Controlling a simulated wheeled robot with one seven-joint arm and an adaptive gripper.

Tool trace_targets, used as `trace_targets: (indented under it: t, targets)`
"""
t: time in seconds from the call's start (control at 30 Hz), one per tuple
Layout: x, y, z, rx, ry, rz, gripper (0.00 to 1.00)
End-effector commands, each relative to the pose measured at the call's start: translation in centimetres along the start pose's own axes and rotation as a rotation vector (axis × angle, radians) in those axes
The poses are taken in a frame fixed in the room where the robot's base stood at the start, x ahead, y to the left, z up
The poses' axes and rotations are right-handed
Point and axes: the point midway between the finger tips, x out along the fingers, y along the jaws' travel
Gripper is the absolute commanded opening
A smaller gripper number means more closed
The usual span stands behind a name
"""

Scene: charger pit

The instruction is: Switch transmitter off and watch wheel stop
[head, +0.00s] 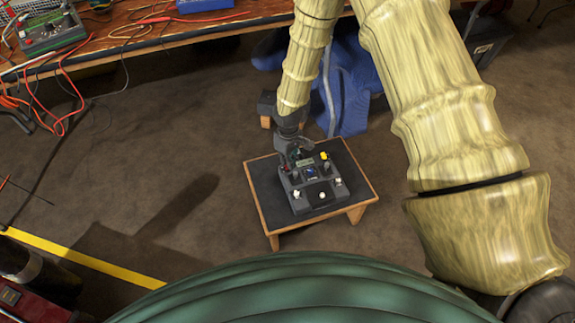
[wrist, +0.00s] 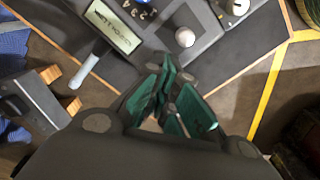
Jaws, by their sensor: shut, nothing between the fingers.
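The transmitter (head: 318,192), a dark grey box with knobs and a yellow cap (head: 324,156), lies on a small wooden table (head: 264,190) with a dark top. In the wrist view, the transmitter (wrist: 206,22) shows a lit display (wrist: 112,27), a white round knob (wrist: 184,37) and a pale lever (wrist: 88,72) at its edge. My gripper (head: 298,157) is at the transmitter's far edge. In the wrist view, its green-padded fingers (wrist: 165,82) are shut and empty, just short of the white knob; contact cannot be told. No wheel can be made out clearly.
A dark block on wooden supports (head: 267,104) stands behind the small table, close to my arm. A workbench (head: 160,38) with cables and a meter (head: 50,32) runs along the back. Open floor lies to the left, with a yellow line (head: 80,257).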

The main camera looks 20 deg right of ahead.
Motion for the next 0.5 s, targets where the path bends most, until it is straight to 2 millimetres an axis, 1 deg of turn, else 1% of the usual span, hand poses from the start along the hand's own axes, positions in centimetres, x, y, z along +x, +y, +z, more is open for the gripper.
trace_targets:
  t: [0.5]
  targets:
    - [0.61,0.00,0.00,0.000,0.000,0.000,0.00]
